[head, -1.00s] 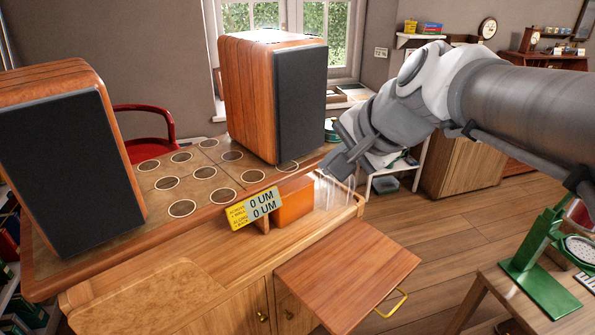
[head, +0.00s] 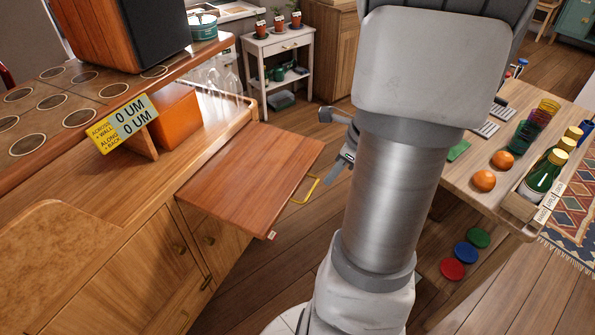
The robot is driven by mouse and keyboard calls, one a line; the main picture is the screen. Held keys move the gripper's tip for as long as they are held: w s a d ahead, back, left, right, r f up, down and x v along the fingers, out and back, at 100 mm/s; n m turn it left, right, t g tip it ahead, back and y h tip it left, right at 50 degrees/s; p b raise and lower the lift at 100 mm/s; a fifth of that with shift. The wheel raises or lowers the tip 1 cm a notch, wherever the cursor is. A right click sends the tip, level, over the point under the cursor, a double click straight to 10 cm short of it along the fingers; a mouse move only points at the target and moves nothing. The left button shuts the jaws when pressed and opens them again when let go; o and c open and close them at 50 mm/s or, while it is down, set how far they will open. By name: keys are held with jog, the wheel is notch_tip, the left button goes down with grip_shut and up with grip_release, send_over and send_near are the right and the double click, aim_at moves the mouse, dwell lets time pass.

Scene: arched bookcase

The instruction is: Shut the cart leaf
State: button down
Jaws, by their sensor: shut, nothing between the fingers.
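The cart leaf (head: 250,172) is a flat reddish-brown wooden panel. It sticks out to the right from the side of the wooden cart (head: 165,262), roughly level and a little below the cart's top. A yellow handle (head: 306,190) shows at its right edge. My gripper (head: 336,172) is just right of the leaf and handle, partly hidden behind my arm. Its visible fingers look shut and empty. I cannot tell whether it touches the handle.
Glasses (head: 222,82), an orange box (head: 174,118) and a yellow sign (head: 123,124) stand on the cart. A side table (head: 490,222) with oranges and bottles stands at right. Coloured discs (head: 466,252) lie below it. Floor shows between cart and table.

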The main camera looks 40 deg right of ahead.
aim_at(225, 166)
jog(key=b+x, duration=0.1)
jog(key=x, duration=0.2)
jog(key=w+b+x, duration=0.1)
jog(key=b+x, duration=0.1)
jog(key=x, duration=0.2)
jog(key=w+a+r+b+x, duration=0.1)
jog(key=b+x, duration=0.1)
jog(key=x, duration=0.1)
jog(key=shift+w+f, duration=0.1)
jog(key=shift+f, duration=0.3)
jog(key=shift+w+a, duration=0.35)
jog(key=shift+w, duration=0.3)
jog(key=shift+r, duration=0.1)
jog(key=shift+w+a+r, duration=0.1)
jog(key=shift+w+a, duration=0.15)
jog(key=shift+w, duration=0.25)
jog(key=w+a+p, duration=0.3)
jog(key=w+p, duration=0.1)
jog(key=w, duration=0.2)
jog(key=w+a+p, duration=0.3)
jog(key=w+p, duration=0.1)
jog(key=w, duration=0.2)
jog(key=w+a+p, duration=0.3)
jog(key=w+p, duration=0.1)
jog(key=w, duration=0.2)
jog(key=shift+w+a, duration=0.2)
jog(key=shift+w, duration=0.1)
jog(key=shift+w+a, duration=0.25)
jog(key=shift+w, duration=0.3)
jog(key=shift+s+d, duration=0.1)
